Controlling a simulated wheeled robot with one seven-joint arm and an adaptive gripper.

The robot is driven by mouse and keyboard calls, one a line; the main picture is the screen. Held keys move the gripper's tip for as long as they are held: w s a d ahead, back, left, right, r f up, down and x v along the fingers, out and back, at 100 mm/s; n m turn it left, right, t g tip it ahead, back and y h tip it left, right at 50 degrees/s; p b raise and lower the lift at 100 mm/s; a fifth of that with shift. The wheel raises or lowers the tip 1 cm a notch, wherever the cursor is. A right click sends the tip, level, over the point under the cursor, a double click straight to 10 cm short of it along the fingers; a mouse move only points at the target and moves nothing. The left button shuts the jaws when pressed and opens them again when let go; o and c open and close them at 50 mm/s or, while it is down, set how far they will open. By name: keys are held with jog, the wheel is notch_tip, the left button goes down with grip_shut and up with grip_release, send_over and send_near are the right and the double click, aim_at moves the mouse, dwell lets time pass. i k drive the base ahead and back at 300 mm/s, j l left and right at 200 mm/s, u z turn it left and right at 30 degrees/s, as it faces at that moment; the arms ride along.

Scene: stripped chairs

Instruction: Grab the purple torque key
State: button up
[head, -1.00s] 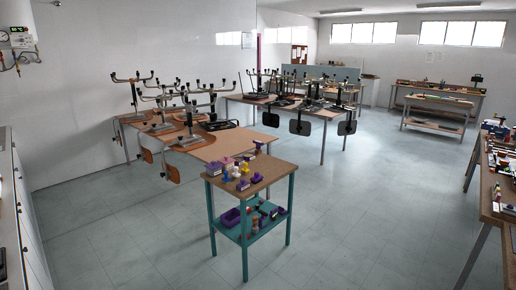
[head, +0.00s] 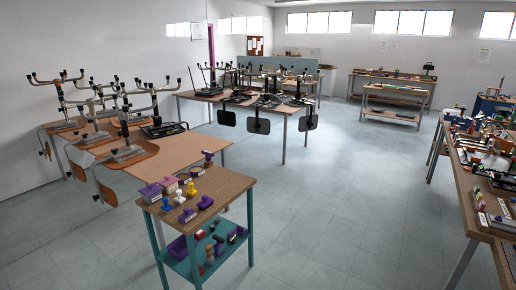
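Several small purple things stand on the wooden top of a teal-legged cart (head: 236,188) in the head view. One purple piece (head: 207,157) stands upright at the back corner. Another purple piece (head: 205,202) lies near the right front edge, and a purple piece (head: 187,215) is at the front edge. A purple box (head: 168,184) is at the back left, beside a greyish-purple box (head: 150,192). They are too small to tell which is the torque key. My gripper is not in view.
Yellow, blue and white pieces share the cart top. The cart's lower shelf holds a purple bin (head: 178,247) and small parts. Tables with upturned chair frames (head: 122,125) stand behind and left. A cluttered workbench (head: 470,175) is at right. The floor (head: 345,190) between is clear.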

aim_at(208, 155)
jog(key=i+l, duration=0.15)
jog(key=i, duration=1)
jog(key=i+l+z, duration=0.1)
jog(key=i, duration=1.05)
jog(key=i+u, duration=0.3)
jog(key=i, duration=0.15)
jog(key=i+l+u, duration=0.25)
jog(key=i, duration=0.15)
jog(key=i+l+u, duration=0.1)
jog(key=i+u, duration=0.2)
jog(key=i, duration=0.15)
jog(key=i+l+u, duration=0.3)
jog(key=i+j, duration=0.15)
jog(key=i, duration=0.2)
